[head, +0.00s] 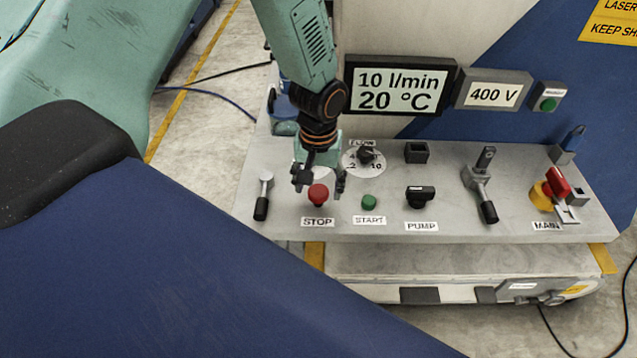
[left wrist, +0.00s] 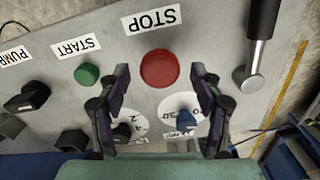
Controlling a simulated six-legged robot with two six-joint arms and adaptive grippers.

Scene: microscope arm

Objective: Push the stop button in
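The red stop button (head: 318,194) is a round mushroom knob on the grey control panel (head: 380,230), above the STOP label (head: 317,222). My left gripper (head: 320,186) reaches down to it from above, with its fingers open on either side of the knob. In the left wrist view, the red button (left wrist: 159,69) appears between the tips of my open left gripper (left wrist: 158,73), and nothing is held. I cannot tell whether the fingers touch the button or how far in it sits. My right gripper is not in view.
The green start button (head: 369,202) is close right of the stop button. The flow dial (head: 366,155) stands just behind, and a black-handled lever (head: 263,195) to the left. The pump knob (head: 420,196), another lever (head: 483,185) and the red main switch (head: 556,183) are farther right.

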